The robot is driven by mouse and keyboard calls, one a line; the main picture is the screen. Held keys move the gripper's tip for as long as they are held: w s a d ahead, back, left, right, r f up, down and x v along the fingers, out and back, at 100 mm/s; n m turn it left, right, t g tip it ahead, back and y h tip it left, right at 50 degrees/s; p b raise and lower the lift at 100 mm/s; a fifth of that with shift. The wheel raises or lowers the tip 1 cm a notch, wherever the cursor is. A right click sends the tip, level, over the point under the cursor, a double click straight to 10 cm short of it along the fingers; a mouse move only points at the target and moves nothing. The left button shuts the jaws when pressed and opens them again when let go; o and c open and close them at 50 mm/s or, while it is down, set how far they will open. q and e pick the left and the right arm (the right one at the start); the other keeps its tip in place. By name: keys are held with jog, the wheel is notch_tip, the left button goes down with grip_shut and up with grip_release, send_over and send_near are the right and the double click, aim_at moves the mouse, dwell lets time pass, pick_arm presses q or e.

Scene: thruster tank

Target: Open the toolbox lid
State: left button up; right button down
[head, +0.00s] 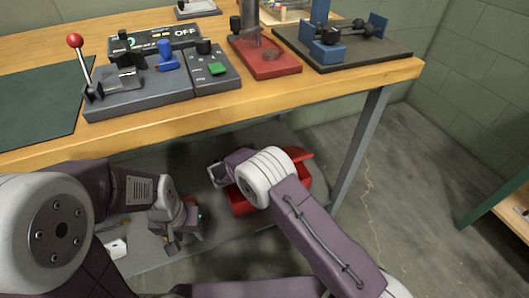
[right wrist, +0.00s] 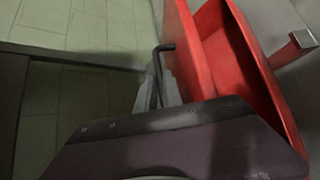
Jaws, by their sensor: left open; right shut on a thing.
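The red toolbox (head: 240,203) stands on the low shelf under the workbench, partly hidden by my right arm. Its red lid (head: 302,154) shows beyond the arm. In the right wrist view a wedge-shaped gap shows between the red lid (right wrist: 191,45) and the red body (right wrist: 262,75), so the lid stands partly open. My right gripper (head: 217,174) is at the toolbox, shut on what looks like its black bent handle (right wrist: 156,80); the fingers are mostly hidden. My left gripper (head: 172,240) is open, low over the shelf, left of the toolbox.
The wooden workbench (head: 300,98) overhangs the shelf (head: 215,232). Its grey leg (head: 358,150) stands right of the toolbox. A small white object (head: 116,248) lies on the shelf at left. The concrete floor (head: 420,180) at right is clear.

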jog(key=shift+w+a+r+p, duration=0.1)
jog(key=shift+w+r+p, duration=0.2)
jog(key=shift+p, duration=0.1)
jog(key=shift+g, duration=0.3)
jog(key=c, duration=1.5)
grip_release()
jog(key=shift+f, duration=0.1)
jog(key=shift+s+a+r, duration=0.2)
jog(key=shift+r, duration=0.1)
jog(key=p+v, duration=0.4)
jog(key=v, duration=0.4)
jog(key=shift+p, duration=0.3)
jog(key=shift+s, duration=0.2)
